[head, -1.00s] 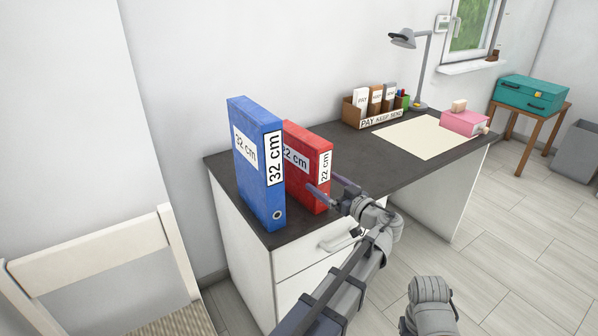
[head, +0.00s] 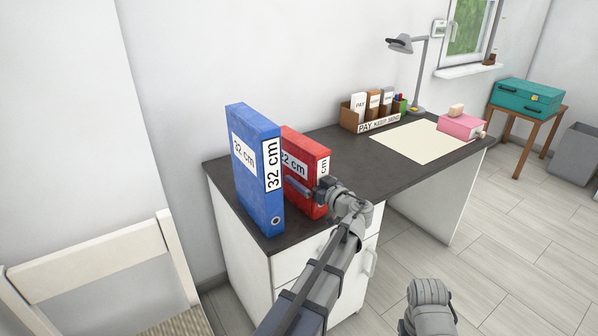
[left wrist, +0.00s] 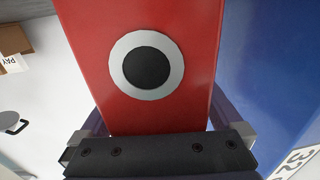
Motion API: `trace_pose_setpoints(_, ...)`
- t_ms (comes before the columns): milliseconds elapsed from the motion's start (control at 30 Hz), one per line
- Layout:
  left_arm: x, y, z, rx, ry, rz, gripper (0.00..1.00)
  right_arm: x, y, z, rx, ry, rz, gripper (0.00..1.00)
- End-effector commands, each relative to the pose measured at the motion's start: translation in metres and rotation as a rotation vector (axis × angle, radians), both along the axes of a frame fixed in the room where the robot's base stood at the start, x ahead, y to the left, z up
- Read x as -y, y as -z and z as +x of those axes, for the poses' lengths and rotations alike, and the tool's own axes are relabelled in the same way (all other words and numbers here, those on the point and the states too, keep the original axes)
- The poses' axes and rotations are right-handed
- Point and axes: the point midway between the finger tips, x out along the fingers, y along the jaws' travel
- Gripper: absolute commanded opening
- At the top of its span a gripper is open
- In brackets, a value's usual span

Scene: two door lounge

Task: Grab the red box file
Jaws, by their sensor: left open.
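The red box file (head: 310,163) stands upright on the dark desk, just right of the taller blue box file (head: 257,165). My left gripper (head: 303,187) is open at the red file's spine. One finger shows on the side facing the blue file; the other is hidden in the head view. In the left wrist view the red file (left wrist: 130,25), with its ringed finger hole, fills the middle between the two open fingers (left wrist: 165,115). The blue file (left wrist: 275,60) is close beside the finger on the right. Contact with the red file cannot be told.
The desk (head: 365,177) also bears a wooden letter holder (head: 378,124), a cream mat (head: 420,138), a lamp (head: 420,75) and a pink box (head: 460,126). A chair (head: 90,255) stands at the left.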

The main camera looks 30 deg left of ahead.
Motion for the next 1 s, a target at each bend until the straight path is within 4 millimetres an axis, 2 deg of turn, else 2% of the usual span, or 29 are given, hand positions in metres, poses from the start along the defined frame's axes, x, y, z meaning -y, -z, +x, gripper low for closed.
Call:
trace_pose_setpoints(167, 0.0000, 0.0001, 0.0000, 0.000, 0.001, 0.000, 1.00, 0.0000, 0.0001, 0.0000, 0.000, 0.000, 0.000, 0.50)
trace_pose_setpoints(1000, 0.0002, 0.0002, -0.0003, 0.000, 0.000, 0.000, 0.06, 0.0000, 0.0001, 0.0000, 0.000, 0.000, 0.000, 0.50)
